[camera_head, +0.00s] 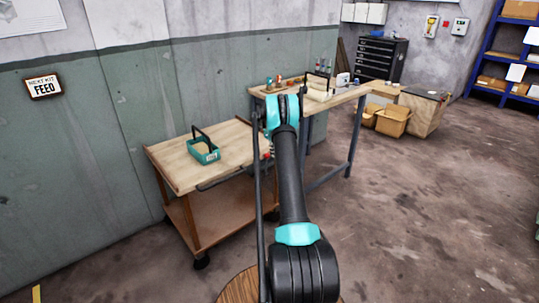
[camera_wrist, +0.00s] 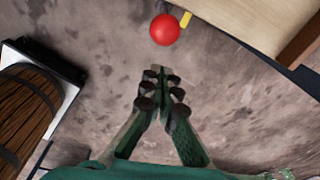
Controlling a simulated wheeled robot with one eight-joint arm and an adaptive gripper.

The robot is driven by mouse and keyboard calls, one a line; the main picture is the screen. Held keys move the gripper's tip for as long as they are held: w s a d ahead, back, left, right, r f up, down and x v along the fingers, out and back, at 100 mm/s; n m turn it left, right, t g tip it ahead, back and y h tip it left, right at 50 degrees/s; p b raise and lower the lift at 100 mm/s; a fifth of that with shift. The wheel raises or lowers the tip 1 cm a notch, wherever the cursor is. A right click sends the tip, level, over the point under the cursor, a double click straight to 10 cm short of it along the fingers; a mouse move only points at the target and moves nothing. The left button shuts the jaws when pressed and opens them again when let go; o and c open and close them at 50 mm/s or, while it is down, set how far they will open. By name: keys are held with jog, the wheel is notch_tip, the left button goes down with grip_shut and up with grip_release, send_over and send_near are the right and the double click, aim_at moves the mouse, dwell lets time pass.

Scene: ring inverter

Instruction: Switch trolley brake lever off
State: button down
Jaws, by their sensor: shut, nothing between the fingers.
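The trolley (camera_head: 228,137) has a pale wooden top, a lower shelf and dark wheels, and stands left of my arm in the head view. A red ball knob, likely on the brake lever, shows in the wrist view (camera_wrist: 164,29), with a small yellow piece beside it near the trolley's edge (camera_wrist: 270,60). A bit of red also shows beside my arm in the head view (camera_head: 266,155). My gripper (camera_wrist: 160,75) is shut and empty, its fingertips pointing towards the knob and apart from it in the picture. The arm mostly hides my gripper in the head view.
A teal caddy (camera_head: 204,151) with a black handle stands on the trolley top. A workbench (camera_head: 345,97) with tools and parts stands behind my arm. Cardboard boxes (camera_head: 393,121) and a black drawer cabinet (camera_head: 380,58) are farther back. The floor at right is clear.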

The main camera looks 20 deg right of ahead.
jog(key=w+a+r, duration=0.1)
jog(key=w+r, duration=0.2)
jog(key=r, duration=0.5)
jog(key=shift+w+a+r, duration=0.15)
jog(key=shift+w+r, duration=0.15)
jog(key=s+a+r+n+t, duration=0.1)
jog(key=s+a+r+n, duration=0.6)
jog(key=s+a+r, duration=0.15)
jog(key=s+a+r+n+t, duration=0.15)
jog(key=s+a+n, duration=0.25)
jog(key=s, duration=0.4)
jog(key=s+a+r+n, duration=0.3)
jog(key=s+n, duration=0.2)
jog(key=s, duration=0.2)
jog(key=s+a+f+n, duration=0.2)
jog(key=s+a+n, duration=0.1)
jog(key=s, duration=0.8)
jog(key=s+a+f+n+t, duration=0.1)
jog(key=s+a+f+n, duration=0.2)
jog(key=s+n, duration=0.3)
jog(key=s+a+f+n+t+y, duration=0.1)
jog(key=s+a+f+n, duration=0.1)
jog(key=s, duration=1.4)
jog(key=f+n, duration=0.1)
jog(key=n, duration=0.1)
jog(key=shift+s+a+f+n, duration=0.25)
jog(key=shift+s+a+n, duration=0.15)
